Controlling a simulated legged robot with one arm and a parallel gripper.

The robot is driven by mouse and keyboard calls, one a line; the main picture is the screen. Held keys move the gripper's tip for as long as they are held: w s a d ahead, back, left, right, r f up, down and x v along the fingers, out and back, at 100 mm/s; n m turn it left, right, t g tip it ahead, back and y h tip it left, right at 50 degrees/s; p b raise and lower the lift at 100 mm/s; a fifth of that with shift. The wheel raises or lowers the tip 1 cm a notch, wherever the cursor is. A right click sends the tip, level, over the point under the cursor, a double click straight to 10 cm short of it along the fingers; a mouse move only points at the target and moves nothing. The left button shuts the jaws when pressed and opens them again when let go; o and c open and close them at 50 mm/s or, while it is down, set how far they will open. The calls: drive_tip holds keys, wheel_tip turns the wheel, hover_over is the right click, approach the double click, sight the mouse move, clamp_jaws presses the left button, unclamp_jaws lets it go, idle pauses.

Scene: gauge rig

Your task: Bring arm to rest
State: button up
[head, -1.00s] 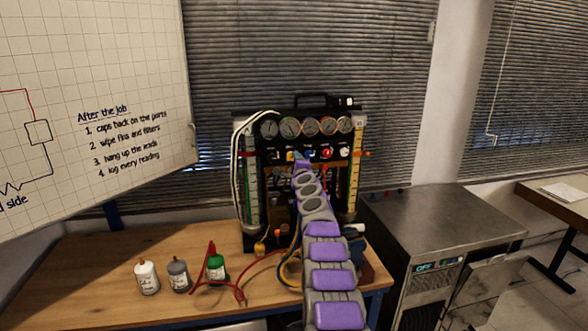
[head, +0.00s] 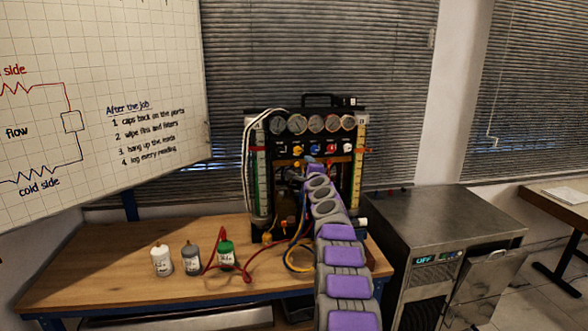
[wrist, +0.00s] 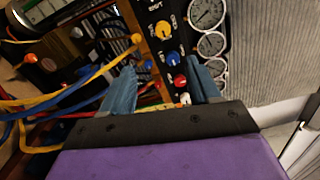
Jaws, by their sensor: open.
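My gripper (wrist: 163,88) is open in the wrist view, its two blue-grey fingers spread with nothing held between them. The gauge rig's knob panel shows beyond them, with a yellow knob (wrist: 163,30), a blue knob (wrist: 172,58) and a red knob (wrist: 180,82). In the head view my purple and grey arm (head: 337,258) reaches up from the bottom edge towards the front of the gauge rig (head: 318,103). Its end is just below the knob row, and the fingers are hard to make out there.
Yellow, blue and red hoses (head: 298,258) hang in front of the rig, close to my arm. A metal cabinet (head: 440,222) stands at right. A whiteboard (head: 150,60) hangs at left.

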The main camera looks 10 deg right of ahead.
drive_tip(key=s+a+r+n+g+y, duration=0.2)
drive_tip(key=s+a+n+g+y, duration=0.4)
drive_tip(key=s+a, duration=0.6)
drive_tip(key=s+a+f+n+g, duration=0.2)
drive_tip(key=s+a+n, duration=0.1)
drive_tip(key=s, duration=0.5)
drive_tip(key=s+a+f+n+g, duration=0.1)
drive_tip(key=s+a+n+g, duration=0.15)
drive_tip(key=s, duration=0.65)
drive_tip(key=s+d+f+n+g+h, duration=0.2)
drive_tip(key=s+d+f+g, duration=0.1)
drive_tip(key=s, duration=1.3)
drive_tip(key=s+d+f+n+g+h, duration=0.2)
drive_tip(key=s+f, duration=0.3)
drive_tip(key=s, duration=1.2)
drive_tip(key=s+d+f+n+g+h, duration=0.2)
drive_tip(key=s+d+f+n+g, duration=0.2)
drive_tip(key=s, duration=1.3)
drive_tip(key=shift+f, duration=0.6)
drive_tip(key=shift+w+a, duration=0.1)
drive_tip(key=shift+w, duration=0.1)
